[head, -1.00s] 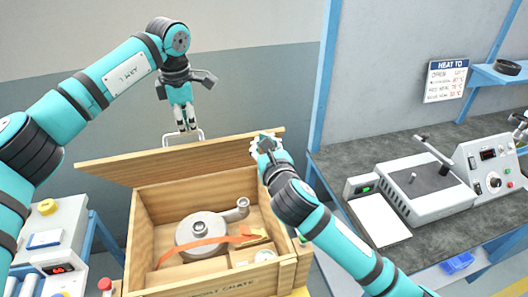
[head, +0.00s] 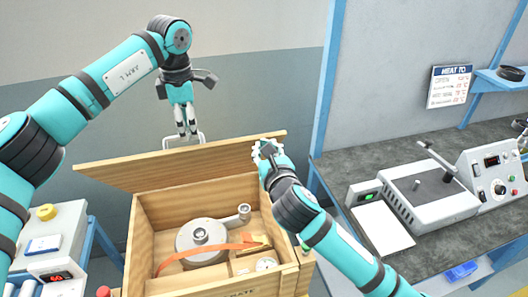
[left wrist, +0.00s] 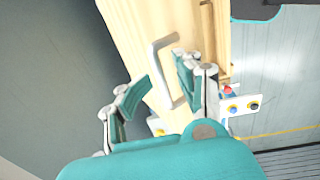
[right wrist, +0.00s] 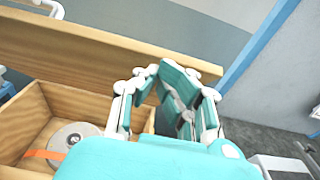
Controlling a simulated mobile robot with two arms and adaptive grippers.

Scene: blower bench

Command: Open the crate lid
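The wooden crate (head: 290,279) stands open at the middle bottom of the head view. Its lid (head: 125,172) is raised at the back, leaning up behind the opening. A pale metal handle (head: 201,139) is on the lid's upper edge; it also shows in the left wrist view (left wrist: 157,45). My left gripper (head: 187,130) is open at this handle, with its fingers on either side of it in the left wrist view; contact is unclear. My right gripper (head: 266,147) is open and empty by the lid's right end, in front of its inner face in the right wrist view.
Inside the crate lie a grey blower housing (head: 190,238), an orange strap (head: 190,258) and a small round gauge (head: 266,264). A workbench (head: 385,150) with a grey machine (head: 430,190) stands at right. A control box (head: 65,240) stands at left.

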